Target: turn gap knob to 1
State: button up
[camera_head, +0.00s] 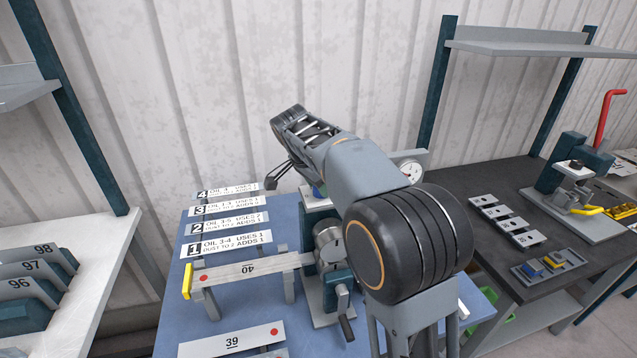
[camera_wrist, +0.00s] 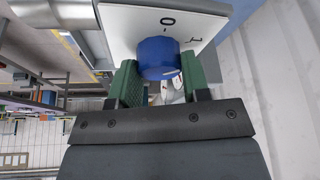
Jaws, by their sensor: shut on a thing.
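The blue gap knob (camera_wrist: 158,58) sits in front of a white dial plate (camera_wrist: 125,25) in the wrist view. My gripper (camera_wrist: 160,76) has its two green fingers on either side of the knob and is shut on it. A dark 0 with a short tick shows on the plate beyond the knob, and another partly hidden mark shows to its right. I cannot make out a pointer on the knob, so its setting is unclear. In the head view my arm covers most of the dial area, and the knob cannot be made out clearly.
A blue table (camera_head: 185,320) holds a long bar marked 40 (camera_head: 250,268), a plate marked 39 (camera_head: 232,340) and several numbered instruction strips (camera_head: 228,222). A round gauge (camera_head: 411,171) stands behind my arm. A dark bench (camera_head: 465,185) is at right, a light bench (camera_head: 95,285) at left.

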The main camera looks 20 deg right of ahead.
jog(key=shift+m, duration=0.6)
jog(key=o, duration=0.9)
jog(key=shift+o, duration=0.2)
jog(key=p+v, duration=0.1)
jog(key=v, duration=1.3)
jog(key=shift+w, duration=0.3)
jog(key=shift+s, duration=0.1)
